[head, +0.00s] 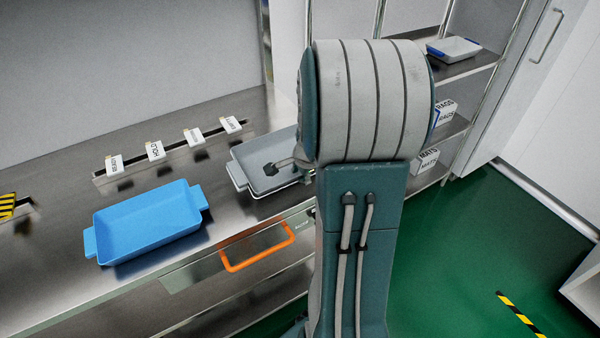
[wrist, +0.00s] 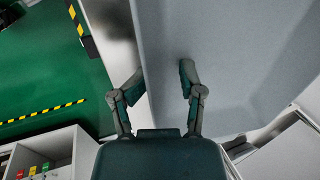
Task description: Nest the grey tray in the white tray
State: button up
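The grey tray (head: 262,150) is on the steel counter, partly hidden behind my arm. A white rim and handle, seemingly the white tray (head: 238,177), show just under its left and front edges. The grey tray looks to sit in or on it; I cannot tell how fully it is seated. In the wrist view the grey tray (wrist: 225,60) fills the upper right. My gripper (wrist: 162,80) is open, its fingers apart on either side of the tray's near wall. In the head view one dark fingertip shows over the tray's inside.
A blue tray (head: 150,225) stands on the counter to the left. Label cards (head: 155,150) line a rail behind. An orange frame handle (head: 257,247) juts from the counter front. Shelves at right hold a white-and-blue tray (head: 453,48) and boxes (head: 427,160).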

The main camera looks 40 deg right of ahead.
jog(key=v, duration=1.2)
jog(key=shift+w, duration=0.15)
jog(key=s+a+r+n, duration=0.2)
jog(key=s+a+n, duration=0.1)
jog(key=a+n, duration=0.4)
jog(key=s+a+r+n+t, duration=0.1)
jog(key=s+a+r+n, duration=0.1)
jog(key=a+n, duration=0.5)
jog(key=s+a+r+n, duration=0.2)
jog(key=a+n, duration=0.4)
jog(key=a, duration=0.6)
jog(key=shift+s+n+t+y, duration=0.4)
jog(key=shift+s, duration=0.5)
